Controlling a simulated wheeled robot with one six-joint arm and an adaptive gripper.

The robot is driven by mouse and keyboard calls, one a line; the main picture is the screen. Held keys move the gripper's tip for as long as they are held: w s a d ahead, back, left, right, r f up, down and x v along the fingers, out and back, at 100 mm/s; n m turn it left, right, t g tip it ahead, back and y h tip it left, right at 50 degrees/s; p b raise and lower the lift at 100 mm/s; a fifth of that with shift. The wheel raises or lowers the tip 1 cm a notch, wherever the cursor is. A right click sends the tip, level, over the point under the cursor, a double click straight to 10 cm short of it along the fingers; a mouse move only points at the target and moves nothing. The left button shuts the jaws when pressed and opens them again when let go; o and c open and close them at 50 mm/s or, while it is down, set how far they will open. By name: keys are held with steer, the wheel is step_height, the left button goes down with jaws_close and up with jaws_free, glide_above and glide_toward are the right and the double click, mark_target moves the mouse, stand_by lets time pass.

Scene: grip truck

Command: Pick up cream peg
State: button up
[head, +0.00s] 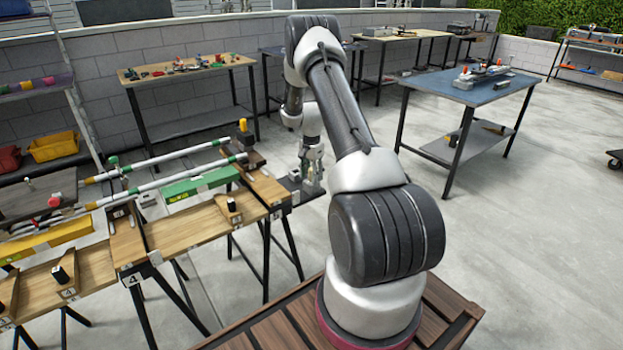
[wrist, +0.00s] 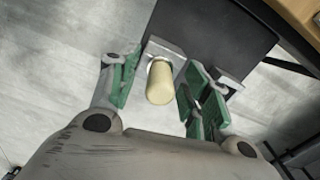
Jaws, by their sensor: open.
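The cream peg (wrist: 160,84) shows in the wrist view as a pale cylinder with a rounded end. It stands at a grey metal block (wrist: 164,47) on a dark plate (wrist: 215,30). My gripper (wrist: 155,92) is open, with one green-padded finger on each side of the peg. I see a gap between the peg and each finger. In the head view my gripper (head: 312,186) is over the small dark shelf at the right end of the wooden workbench (head: 190,228). The peg is too small to make out clearly there.
Another metal fitting (wrist: 228,84) is on the plate close to the right finger. A blue-topped table (head: 465,88) stands to the right, with open floor between.

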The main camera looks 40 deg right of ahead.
jaws_close()
steer(key=shift+r, duration=0.1)
step_height(320, 180, up, 18)
steer(key=shift+f, duration=0.25)
stand_by(1.1)
